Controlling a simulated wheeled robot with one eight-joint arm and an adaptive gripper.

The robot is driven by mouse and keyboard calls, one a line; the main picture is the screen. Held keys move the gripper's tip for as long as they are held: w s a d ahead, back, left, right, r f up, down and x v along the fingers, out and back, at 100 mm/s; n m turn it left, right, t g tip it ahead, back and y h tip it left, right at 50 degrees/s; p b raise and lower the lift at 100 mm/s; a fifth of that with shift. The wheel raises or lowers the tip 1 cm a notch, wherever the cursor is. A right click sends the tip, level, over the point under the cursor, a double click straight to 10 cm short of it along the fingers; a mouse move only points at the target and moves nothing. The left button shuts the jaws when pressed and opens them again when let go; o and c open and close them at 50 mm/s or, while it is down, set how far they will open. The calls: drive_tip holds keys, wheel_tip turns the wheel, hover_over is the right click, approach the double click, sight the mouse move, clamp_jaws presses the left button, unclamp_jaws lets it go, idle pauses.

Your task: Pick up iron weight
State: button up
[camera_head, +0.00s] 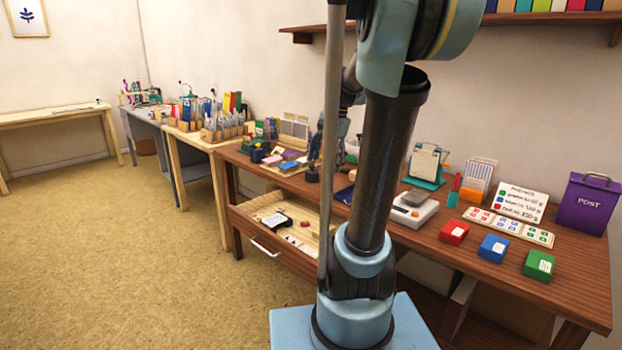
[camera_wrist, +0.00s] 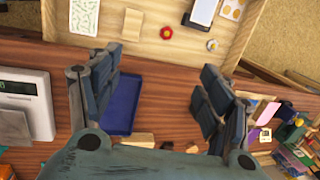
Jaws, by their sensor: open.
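My gripper (camera_wrist: 158,92) is open and empty in the wrist view, its dark fingers spread wide above the brown table (camera_wrist: 165,72). I cannot identify the iron weight with certainty. A small grey, rounded piece (camera_wrist: 212,45) lies in the open wooden drawer near its front right in the wrist view, beyond my right finger and apart from it.
The open drawer (camera_head: 258,233) also holds a red round piece (camera_wrist: 166,32). A blue tray (camera_wrist: 122,104) lies beside my left finger. The white scale (camera_head: 413,209) stands right of my arm, near red (camera_head: 454,232), blue (camera_head: 493,248) and green (camera_head: 538,265) boxes.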

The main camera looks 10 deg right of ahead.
drive_tip(key=w+d+r+m+y, duration=0.1)
drive_tip(key=w+m, duration=0.1)
drive_tip(key=w, duration=0.4)
drive_tip(key=w+d+r+m, duration=0.2)
drive_tip(key=w+m, duration=0.1)
drive_tip(key=w, duration=0.3)
drive_tip(key=m+y, duration=0.1)
drive_tip(key=m, duration=0.3)
approach(312, 171)
drive_tip(key=x, duration=0.2)
drive_tip(key=w+x, duration=0.1)
drive_tip(key=x, duration=0.1)
drive_tip(key=shift+s+x, duration=0.15)
drive_tip(key=shift+x, duration=1.4)
drive_tip(key=shift+s+x, duration=0.1)
drive_tip(key=shift+x, duration=1.45)
clamp_jaws()
